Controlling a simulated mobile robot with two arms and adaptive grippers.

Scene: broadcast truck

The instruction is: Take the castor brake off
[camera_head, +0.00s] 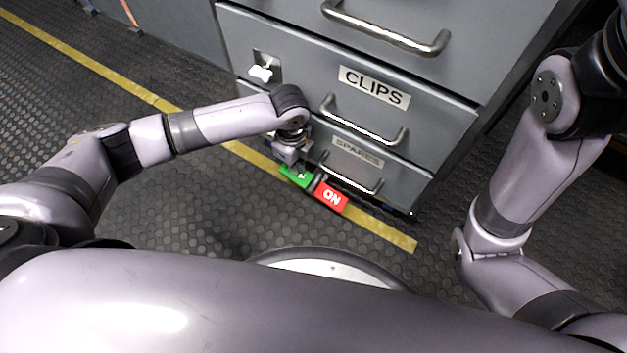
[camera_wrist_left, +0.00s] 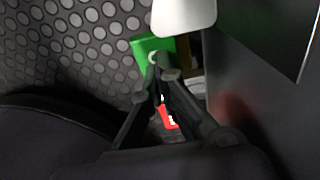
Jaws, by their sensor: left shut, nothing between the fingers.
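The castor brake pedal sits low at the foot of the grey drawer cabinet (camera_head: 400,150). It has a red half (camera_head: 331,196) marked ON and a green half (camera_head: 297,176) whose marking is mostly covered. My left gripper (camera_head: 298,163) is just above the green half, pointing down. In the left wrist view its fingers (camera_wrist_left: 157,70) are shut and empty, with the tips over the green half (camera_wrist_left: 146,50); I cannot tell whether they touch it. A strip of the red half (camera_wrist_left: 169,117) shows between the fingers. My right gripper is not in view.
The cabinet has drawers with bar handles (camera_head: 362,124) and labels CLIPS (camera_head: 374,86) and SPARES (camera_head: 357,151), close beside my left gripper. A white key or latch (camera_head: 261,73) sticks out of the front. A yellow line (camera_head: 388,232) crosses the dark studded floor, which is clear to the left.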

